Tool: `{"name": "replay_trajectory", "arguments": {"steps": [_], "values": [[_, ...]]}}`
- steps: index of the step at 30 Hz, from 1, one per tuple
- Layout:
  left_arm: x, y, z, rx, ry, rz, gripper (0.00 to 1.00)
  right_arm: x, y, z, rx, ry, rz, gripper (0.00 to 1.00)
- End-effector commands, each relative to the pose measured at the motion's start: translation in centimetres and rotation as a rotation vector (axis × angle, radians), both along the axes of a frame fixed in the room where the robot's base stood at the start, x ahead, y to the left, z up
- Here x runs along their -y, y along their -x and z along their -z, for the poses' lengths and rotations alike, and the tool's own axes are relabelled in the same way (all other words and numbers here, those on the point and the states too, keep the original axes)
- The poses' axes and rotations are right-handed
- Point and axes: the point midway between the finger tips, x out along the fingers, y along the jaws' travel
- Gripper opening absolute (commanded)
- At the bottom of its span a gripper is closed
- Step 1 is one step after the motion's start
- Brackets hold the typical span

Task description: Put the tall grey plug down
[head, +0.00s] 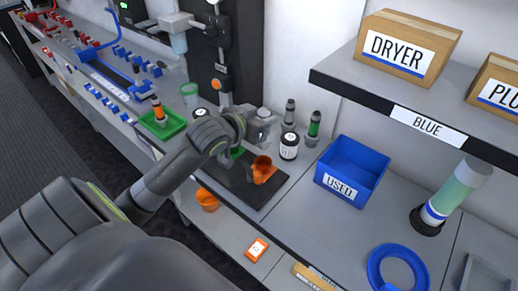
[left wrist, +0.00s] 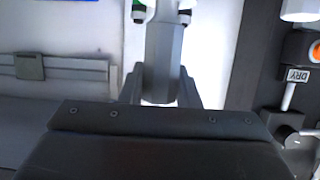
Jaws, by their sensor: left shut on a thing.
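My left gripper (head: 264,130) is over the back of the dark mat (head: 270,191), near the small bottles. It also shows in the left wrist view (left wrist: 162,92), where its two fingers are shut on a tall grey plug (left wrist: 164,50). The plug stands up lengthwise between the fingers in that view. In the head view the gripper and arm make the plug hard to pick out, and I cannot tell whether its lower end touches anything. My right gripper is not in view.
An orange cup (head: 262,167) stands on the mat. A white-labelled jar (head: 289,147), a green-banded bottle (head: 314,125) and a grey-topped bottle (head: 290,110) stand close to the gripper's right. A blue USED bin (head: 352,170) is further right. A dark dispenser (head: 228,55) rises behind.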

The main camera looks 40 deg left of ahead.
Motion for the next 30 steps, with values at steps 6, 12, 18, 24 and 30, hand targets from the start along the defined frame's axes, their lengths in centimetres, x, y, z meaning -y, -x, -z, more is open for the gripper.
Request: {"name": "replay_trajectory", "arguments": {"steps": [6,12,18,24,30], "values": [[0.0,0.0,3.5,-0.001,0.004,-0.003,0.0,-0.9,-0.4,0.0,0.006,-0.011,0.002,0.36],[0.0,0.0,5.9,-0.003,0.003,-0.005,0.0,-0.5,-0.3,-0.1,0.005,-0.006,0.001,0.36],[0.0,0.0,7.7,0.001,0.001,-0.003,0.0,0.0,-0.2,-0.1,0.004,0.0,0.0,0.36],[0.0,0.0,7.6,0.002,0.0,-0.002,0.0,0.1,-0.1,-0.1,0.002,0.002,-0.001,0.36],[0.0,0.0,8.0,0.001,0.001,-0.003,0.33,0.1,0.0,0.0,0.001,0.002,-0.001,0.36]]}}
